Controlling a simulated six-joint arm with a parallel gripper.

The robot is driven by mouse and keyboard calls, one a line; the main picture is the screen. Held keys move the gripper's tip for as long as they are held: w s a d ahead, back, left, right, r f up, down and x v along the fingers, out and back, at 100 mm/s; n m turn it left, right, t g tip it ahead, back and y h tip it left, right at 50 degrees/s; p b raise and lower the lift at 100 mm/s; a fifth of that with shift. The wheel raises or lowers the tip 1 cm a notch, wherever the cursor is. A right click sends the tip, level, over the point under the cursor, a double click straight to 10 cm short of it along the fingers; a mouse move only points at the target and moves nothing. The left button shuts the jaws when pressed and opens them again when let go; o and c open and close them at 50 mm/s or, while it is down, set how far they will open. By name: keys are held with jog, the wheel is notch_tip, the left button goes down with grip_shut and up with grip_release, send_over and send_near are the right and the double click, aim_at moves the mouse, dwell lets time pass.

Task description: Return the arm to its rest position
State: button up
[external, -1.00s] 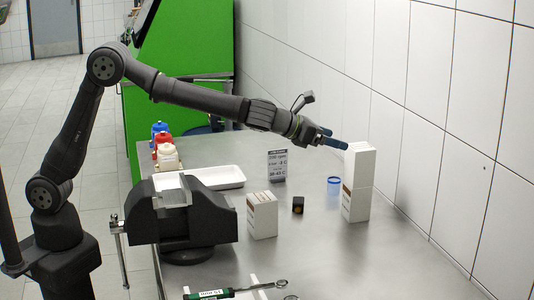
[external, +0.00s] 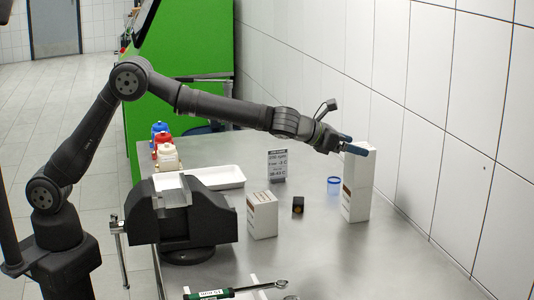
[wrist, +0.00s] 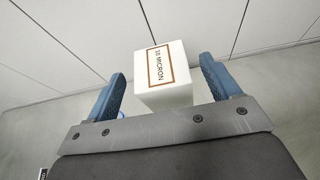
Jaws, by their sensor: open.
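My gripper (external: 354,147) is at the top of a tall white box stack (external: 356,190) on the right of the table. A seam partway up suggests one box on another. In the wrist view, the blue fingers of my gripper (wrist: 162,72) are spread wide, one on each side of a white box (wrist: 166,68) labelled "10 MICRON". Gaps show between the box and both fingers. My arm is stretched out over the table, well away from its base.
A black vise (external: 180,222), a smaller white box (external: 262,215), a small black block (external: 298,205), a blue ring (external: 334,186), a sign (external: 278,166), a white tray (external: 216,178) and several bottles (external: 167,156) stand on the table. A tiled wall (external: 440,130) is close on the right.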

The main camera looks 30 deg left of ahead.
aim_at(366, 146)
jog(key=shift+x, duration=2.7)
jog(key=shift+a, duration=0.1)
